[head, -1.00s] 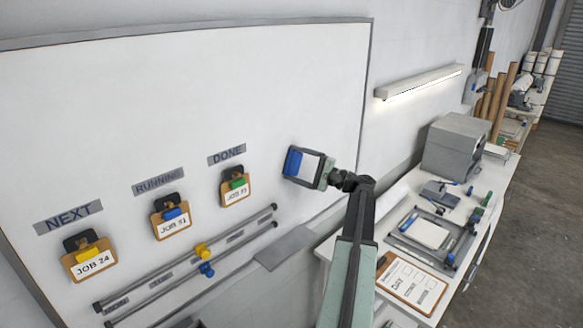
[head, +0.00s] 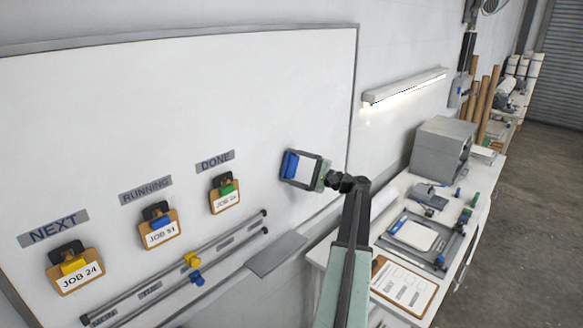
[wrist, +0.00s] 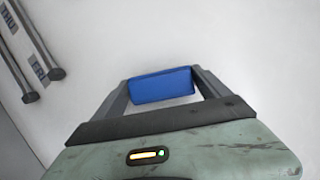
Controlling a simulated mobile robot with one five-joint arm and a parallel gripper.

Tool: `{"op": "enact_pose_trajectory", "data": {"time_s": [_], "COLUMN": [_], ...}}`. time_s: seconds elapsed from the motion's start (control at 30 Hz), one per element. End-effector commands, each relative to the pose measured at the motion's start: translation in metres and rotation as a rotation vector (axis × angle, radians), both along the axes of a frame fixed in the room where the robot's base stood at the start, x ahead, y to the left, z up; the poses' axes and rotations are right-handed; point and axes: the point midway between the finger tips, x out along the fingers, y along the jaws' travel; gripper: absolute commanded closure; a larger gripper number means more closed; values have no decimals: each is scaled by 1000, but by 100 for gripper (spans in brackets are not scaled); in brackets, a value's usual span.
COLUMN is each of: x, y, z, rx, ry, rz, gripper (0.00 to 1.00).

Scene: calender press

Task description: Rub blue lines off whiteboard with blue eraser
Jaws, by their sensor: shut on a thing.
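The whiteboard (head: 120,130) fills the left of the head view. My gripper (head: 288,165) is at its right part, right of the DONE label, shut on the blue eraser (head: 291,164). In the wrist view the blue eraser (wrist: 162,85) sits between my two grey fingers, with white board behind it. I cannot tell whether the eraser touches the board. I see no blue lines on the visible board; the patch behind the eraser and gripper is hidden.
Clipboards hang under the NEXT, RUNNING and DONE labels (head: 215,161). Two rails (head: 228,232) with a yellow and a blue slider run below them. A grey ledge (head: 276,254) juts out under my gripper. A cluttered workbench (head: 395,190) stands to the right.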

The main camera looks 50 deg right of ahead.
Motion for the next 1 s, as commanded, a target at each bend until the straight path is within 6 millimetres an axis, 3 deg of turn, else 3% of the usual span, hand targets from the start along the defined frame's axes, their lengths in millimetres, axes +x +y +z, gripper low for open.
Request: {"op": "enact_pose_trajectory", "data": {"time_s": [0.4, 0.77, 1.0], "x": [-48, -53, -74], "y": [4, 4, 6], "z": [0, 0, 0], "rx": [0, 0, 0], "ry": [-1, 0, 0], "rz": [-1, 0, -2], "gripper": [62, 62, 62]}}
